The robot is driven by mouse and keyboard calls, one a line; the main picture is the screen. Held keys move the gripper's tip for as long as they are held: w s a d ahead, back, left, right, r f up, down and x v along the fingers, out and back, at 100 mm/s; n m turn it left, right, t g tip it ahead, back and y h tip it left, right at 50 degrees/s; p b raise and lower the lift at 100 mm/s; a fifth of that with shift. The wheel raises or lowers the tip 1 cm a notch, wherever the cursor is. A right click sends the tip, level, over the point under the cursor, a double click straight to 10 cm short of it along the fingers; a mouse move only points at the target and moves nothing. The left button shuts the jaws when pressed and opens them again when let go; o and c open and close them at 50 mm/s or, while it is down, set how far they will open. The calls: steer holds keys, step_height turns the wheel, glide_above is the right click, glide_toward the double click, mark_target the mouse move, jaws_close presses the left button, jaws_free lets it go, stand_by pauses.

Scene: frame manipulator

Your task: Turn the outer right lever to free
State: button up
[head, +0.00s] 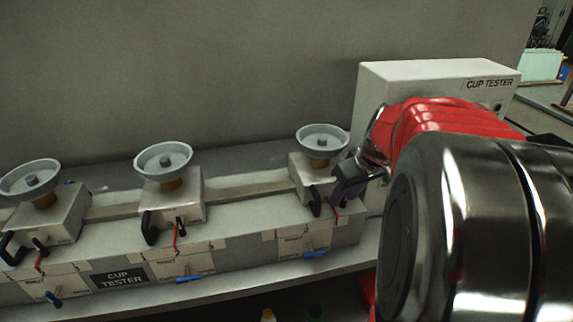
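The right station of the row is a metal box with a round grey cup holder (323,138) on top. A black lever (316,203) hangs at its front, and a blue-handled lever (315,254) sticks out lower down, roughly sideways. I cannot tell which of these is the outer right lever. My gripper (346,186) is at the right side of this station, close to the black lever, with its dark fingers partly over the box edge. Whether it touches the lever or holds anything is too small to tell. My red and chrome arm hides the area to the right.
Two like stations stand to the left, with cup holders (163,160) (30,179), black levers and blue handles. A white CUP TESTER box (440,72) stands behind my arm. A grey wall (180,70) closes the back.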

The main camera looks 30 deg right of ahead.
steer(key=shift+w+f, duration=0.25)
steer(key=shift+f, duration=0.35)
steer(key=shift+c, duration=0.5)
jaws_close()
steer(key=shift+a, duration=0.15)
